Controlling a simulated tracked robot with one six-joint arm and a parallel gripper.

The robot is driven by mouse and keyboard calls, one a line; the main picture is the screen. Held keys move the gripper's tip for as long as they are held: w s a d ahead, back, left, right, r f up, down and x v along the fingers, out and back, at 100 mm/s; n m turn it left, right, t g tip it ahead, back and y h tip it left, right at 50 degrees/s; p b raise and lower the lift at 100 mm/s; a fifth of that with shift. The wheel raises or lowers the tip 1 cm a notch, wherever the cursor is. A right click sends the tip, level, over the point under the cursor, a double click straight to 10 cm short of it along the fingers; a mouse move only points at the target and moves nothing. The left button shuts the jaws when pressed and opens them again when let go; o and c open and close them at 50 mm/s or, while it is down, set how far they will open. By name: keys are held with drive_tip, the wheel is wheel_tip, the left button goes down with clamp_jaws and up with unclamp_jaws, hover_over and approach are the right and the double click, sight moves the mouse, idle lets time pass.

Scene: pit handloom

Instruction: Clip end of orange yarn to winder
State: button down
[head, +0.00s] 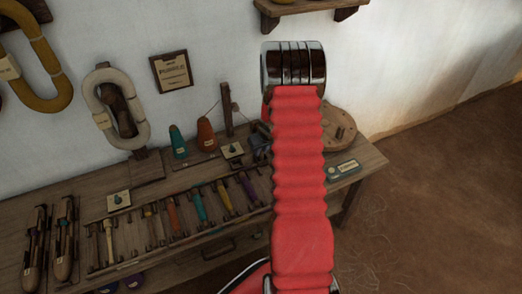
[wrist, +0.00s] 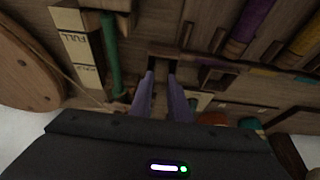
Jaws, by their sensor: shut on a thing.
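The orange yarn cone (head: 206,135) stands at the back of the bench in the head view, and part of it shows low in the wrist view (wrist: 212,118). A round wooden wheel (head: 341,129), seemingly the winder's, lies at the bench's right end and shows at the left of the wrist view (wrist: 22,65). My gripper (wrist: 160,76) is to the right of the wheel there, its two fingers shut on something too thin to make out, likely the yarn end. A thin strand runs from the left toward the fingers. The red arm hides my gripper in the head view.
A teal cone (head: 178,142) stands beside the orange one, near an upright post (head: 227,109). Several coloured bobbins lie in a rack across the bench.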

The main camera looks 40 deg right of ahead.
drive_tip(key=c, duration=1.6)
unclamp_jaws()
drive_tip(key=shift+o, duration=0.7)
drive_tip(key=shift+o, duration=1)
drive_tip(key=shift+r, duration=0.1)
drive_tip(key=shift+r, duration=3.9)
